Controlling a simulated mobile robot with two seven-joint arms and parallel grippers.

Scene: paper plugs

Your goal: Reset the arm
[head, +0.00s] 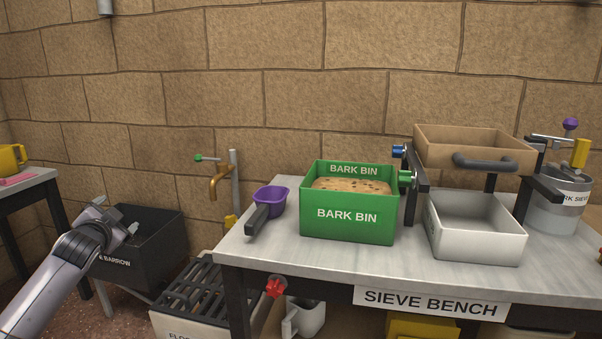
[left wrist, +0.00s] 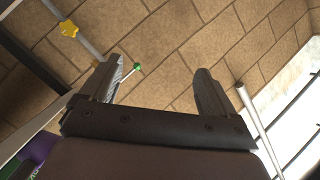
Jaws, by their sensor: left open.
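My left arm comes in from the lower left in the head view. Its gripper (head: 132,229) is in front of the black barrow (head: 150,250), left of the bench. In the left wrist view the gripper (left wrist: 158,88) shows two dark fingers spread wide apart with nothing between them. Behind them are the stone wall and a small green tap handle (left wrist: 137,68). My right gripper is not in either view.
The sieve bench (head: 340,265) carries a purple scoop (head: 271,201), a green bark bin (head: 348,222) filled with bark, a white tray (head: 477,245) and a wooden sieve (head: 470,150). A brass tap (head: 219,182) stands behind the floor grate (head: 195,295).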

